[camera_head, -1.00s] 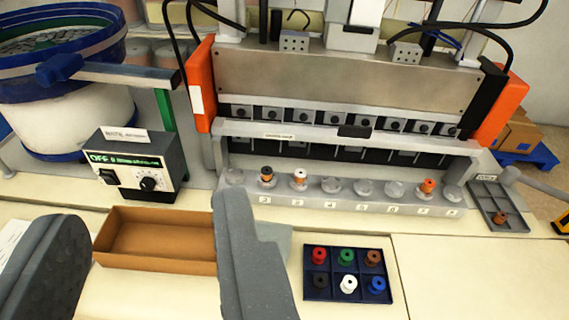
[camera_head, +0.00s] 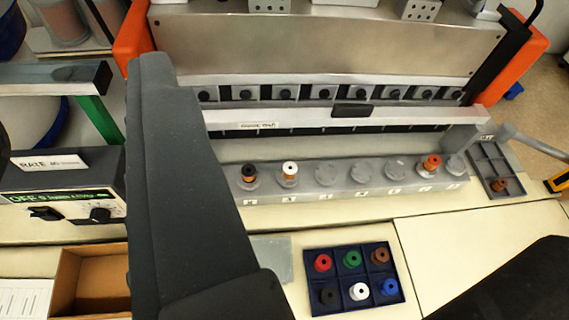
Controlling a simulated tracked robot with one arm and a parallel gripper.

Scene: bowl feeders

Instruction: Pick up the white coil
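A white coil (camera_head: 358,291) stands upright in the front middle pocket of a dark blue tray (camera_head: 318,254), at the lower middle. Red, green and brown coils are behind it, a black one to its left and a blue one to its right. Another coil (camera_head: 289,173), with a white top and a copper-coloured winding, stands on the grey station row. My gripper (camera_head: 190,190) shows mainly as one large dark grey finger left of the tray. The gripper is open and holds nothing visible.
A grey station row (camera_head: 330,196) below the press holds a few coils. A brown cardboard box (camera_head: 65,275) and a feeder control box (camera_head: 70,190) are at the left. A grey tray (camera_head: 483,165) holds a brown coil at the right. The table right of the blue tray is partly covered by a black shape.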

